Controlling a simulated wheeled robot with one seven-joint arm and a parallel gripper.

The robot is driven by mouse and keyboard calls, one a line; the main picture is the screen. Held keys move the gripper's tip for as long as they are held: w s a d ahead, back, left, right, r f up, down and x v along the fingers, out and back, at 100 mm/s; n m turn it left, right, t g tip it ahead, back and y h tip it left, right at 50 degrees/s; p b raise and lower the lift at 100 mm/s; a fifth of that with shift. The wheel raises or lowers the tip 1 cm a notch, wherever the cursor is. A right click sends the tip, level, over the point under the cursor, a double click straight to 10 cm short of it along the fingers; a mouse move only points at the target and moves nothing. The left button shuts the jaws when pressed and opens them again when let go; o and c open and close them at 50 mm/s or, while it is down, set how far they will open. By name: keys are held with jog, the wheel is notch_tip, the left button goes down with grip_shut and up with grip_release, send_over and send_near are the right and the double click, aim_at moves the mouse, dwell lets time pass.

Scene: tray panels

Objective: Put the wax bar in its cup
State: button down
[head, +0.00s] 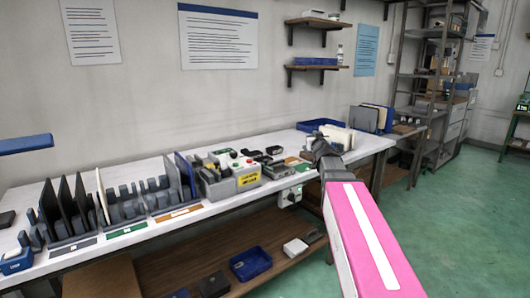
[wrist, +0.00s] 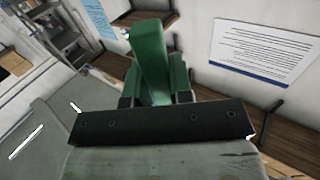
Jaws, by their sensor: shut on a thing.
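My gripper (wrist: 155,88) is shut on a green bar (wrist: 152,55), which I take to be the wax bar. The bar stands up between the fingers in the wrist view, its lower end hidden behind the dark gripper body. In the head view my gripper (head: 326,152) is at the right part of the white bench, at the end of my pink arm; the bar cannot be made out there. I cannot pick out the cup in either view.
The white bench (head: 150,172) carries slotted racks with dark panels (head: 66,204) at left and a box with buttons and a yellow label (head: 247,180) in the middle. A blue tray (head: 318,126) lies behind my gripper. A lower wooden shelf holds a blue bin (head: 250,263).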

jog(key=shift+a+r, duration=1.4)
jog(key=shift+r, duration=0.95)
jog(key=shift+d+f, duration=0.6)
jog(key=shift+f, duration=0.4)
jog(key=shift+d+f, duration=0.6)
jog(key=shift+f, duration=0.35)
jog(key=s+d+f+n+g+y, duration=0.2)
jog(key=s+d+f+n+y, duration=0.1)
jog(key=d+f+y, duration=0.1)
jog(key=s+d+f+n+g+y, duration=0.2)
jog(key=s+d+f+n+y, duration=0.2)
jog(key=f+y, duration=0.3)
jog(key=shift+d+f+n, duration=0.3)
jog(key=shift+d+f, duration=0.05)
jog(key=shift+f, duration=0.2)
jog(key=x, duration=1.8)
jog(key=shift+f, duration=0.15)
